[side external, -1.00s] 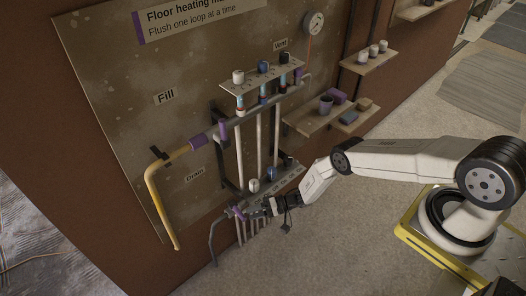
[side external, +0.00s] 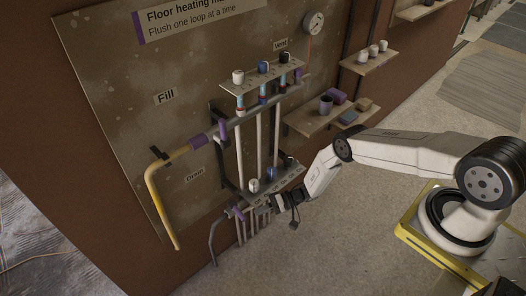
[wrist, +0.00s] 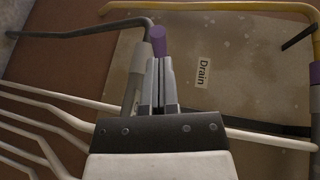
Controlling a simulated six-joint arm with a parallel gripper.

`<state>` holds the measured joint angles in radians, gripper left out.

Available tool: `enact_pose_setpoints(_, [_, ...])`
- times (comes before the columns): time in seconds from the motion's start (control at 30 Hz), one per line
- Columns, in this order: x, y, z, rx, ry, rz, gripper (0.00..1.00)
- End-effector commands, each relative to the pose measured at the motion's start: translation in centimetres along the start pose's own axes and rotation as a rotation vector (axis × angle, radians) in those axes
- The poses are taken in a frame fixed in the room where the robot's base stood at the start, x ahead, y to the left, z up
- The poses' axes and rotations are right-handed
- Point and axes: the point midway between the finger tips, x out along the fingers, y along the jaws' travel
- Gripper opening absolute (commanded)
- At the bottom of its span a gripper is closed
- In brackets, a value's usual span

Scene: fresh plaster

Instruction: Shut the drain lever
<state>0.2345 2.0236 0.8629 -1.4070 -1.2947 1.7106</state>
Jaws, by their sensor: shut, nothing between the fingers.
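The purple drain lever (side external: 237,211) is on the grey drain pipe at the lower left of the manifold, below the "Drain" label (side external: 195,175). In the wrist view the purple lever (wrist: 158,40) shows just past my fingertips, beside the bent dark pipe (wrist: 95,28). My gripper (side external: 264,204) is shut and empty, to the right of the lever at the lower manifold bar. In the wrist view my gripper (wrist: 160,62) points at the lever. I cannot tell whether the tips touch it. The lever's exact angle is hard to read.
White pipes (wrist: 55,120) run close beside and behind my gripper. The lower bar (side external: 272,186) with its knobs is just above it. A yellow fill pipe (side external: 160,205) is at the left. The floor in front is clear.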

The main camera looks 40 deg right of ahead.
Motion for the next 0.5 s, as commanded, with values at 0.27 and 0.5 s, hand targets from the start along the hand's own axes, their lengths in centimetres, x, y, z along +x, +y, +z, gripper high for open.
enact_pose_setpoints(0.27, [2.3, -2.3, 0.2, -0.243, -0.228, 0.152, 0.00])
enact_pose_setpoints(0.5, [3.5, -4.6, 0.3, -0.538, -0.461, 0.286, 0.00])
